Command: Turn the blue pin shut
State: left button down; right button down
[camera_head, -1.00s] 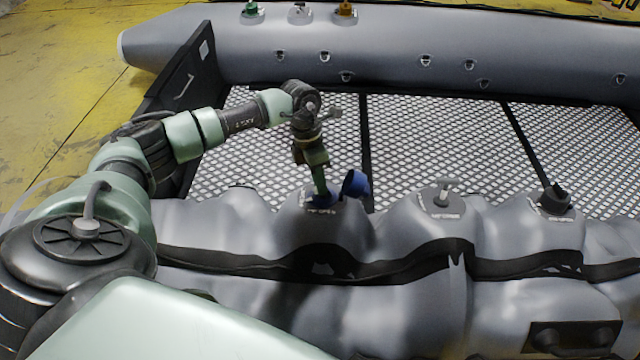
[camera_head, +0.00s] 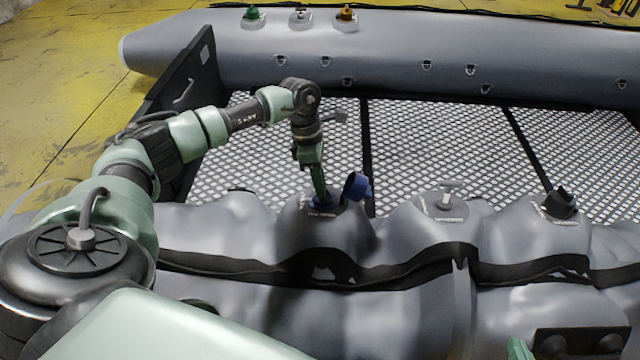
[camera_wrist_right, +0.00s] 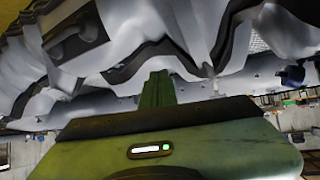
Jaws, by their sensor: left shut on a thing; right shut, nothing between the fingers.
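The blue valve (camera_head: 323,207) sits on top of the near grey boat tube, with its blue cap (camera_head: 356,187) standing open at its right. The blue pin is inside the valve, mostly hidden by my fingers. My left gripper (camera_head: 320,198) points down into the valve and is shut on the blue pin. My right gripper (camera_head: 518,350) shows only as a green tip at the bottom edge, well to the right of the valve. In the right wrist view its closed green fingers (camera_wrist_right: 157,88) hold nothing, with the grey tube beyond them.
A grey valve with a T-handle (camera_head: 447,195) and a black-capped valve (camera_head: 560,203) stand further right on the near tube. The mesh floor (camera_head: 440,135) between is clear.

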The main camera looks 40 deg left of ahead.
pick_arm(q)
jog(key=c, duration=1.5)
grip_release()
jog(key=shift+r, duration=0.15)
